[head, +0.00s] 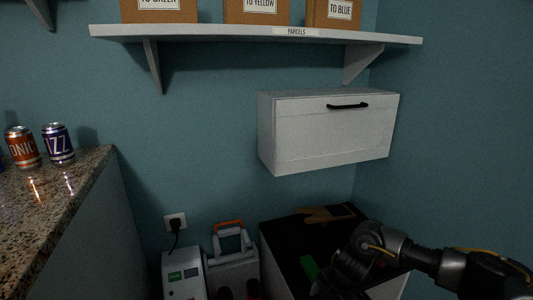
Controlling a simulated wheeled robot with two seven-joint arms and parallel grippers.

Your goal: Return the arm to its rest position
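My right arm comes in from the right edge, low in the head view, and bends down over a dark-topped unit. My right gripper (328,288) is at the low end of this arm, near the bottom edge. It is dark and partly cut off, so its fingers cannot be made out, nor whether it holds anything. My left arm and gripper are not in view.
The dark-topped unit (283,228) carries a tan item (325,214) and a green item (309,266). A closed white cabinet (325,135) hangs above it. A shelf (260,34) holds boxes. Cans (58,144) stand on a granite counter (60,205) at left.

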